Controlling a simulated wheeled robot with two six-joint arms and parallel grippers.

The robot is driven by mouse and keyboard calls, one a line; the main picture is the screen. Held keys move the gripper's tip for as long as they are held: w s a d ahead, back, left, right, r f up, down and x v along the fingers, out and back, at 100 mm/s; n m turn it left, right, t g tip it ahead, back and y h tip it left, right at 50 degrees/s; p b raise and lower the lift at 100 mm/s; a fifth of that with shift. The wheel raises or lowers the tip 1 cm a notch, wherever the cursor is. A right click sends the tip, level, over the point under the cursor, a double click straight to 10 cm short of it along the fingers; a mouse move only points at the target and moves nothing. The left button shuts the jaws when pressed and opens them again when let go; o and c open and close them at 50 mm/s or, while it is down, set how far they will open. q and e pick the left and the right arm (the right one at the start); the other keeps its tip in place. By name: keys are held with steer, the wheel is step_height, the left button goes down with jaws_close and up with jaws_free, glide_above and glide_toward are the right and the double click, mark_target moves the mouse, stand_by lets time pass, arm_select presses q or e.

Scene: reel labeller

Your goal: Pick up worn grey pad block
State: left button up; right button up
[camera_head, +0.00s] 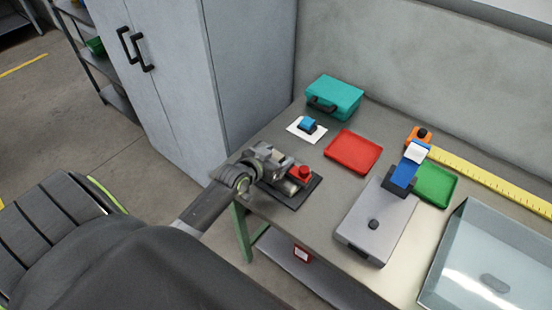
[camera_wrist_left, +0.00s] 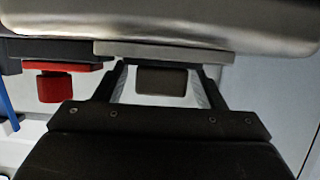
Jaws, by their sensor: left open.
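My left gripper (camera_head: 287,178) is over the near left part of the table, at a dark mat (camera_head: 303,197) that carries a red knob (camera_head: 301,172). In the left wrist view a dark grey block (camera_wrist_left: 161,80), likely the worn pad block, shows between the two fingers of my left gripper (camera_wrist_left: 161,88). The fingers are open, with a gap on each side of the block. In the head view the gripper hides this spot, so I cannot make the block out clearly. The red knob also shows left of the fingers in the wrist view (camera_wrist_left: 54,87). My right gripper is not in view.
A grey labeller (camera_head: 375,232) with a blue and white head (camera_head: 406,172) stands mid-table. Red (camera_head: 353,152) and green (camera_head: 435,185) trays, a teal case (camera_head: 334,95), a yellow ruler (camera_head: 490,180) and a clear bin (camera_head: 455,240) surround it. A grey cabinet (camera_head: 180,90) stands left.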

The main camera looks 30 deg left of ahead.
arm_select(q)
steer(key=c, duration=1.1)
steer(key=shift+r, duration=0.1)
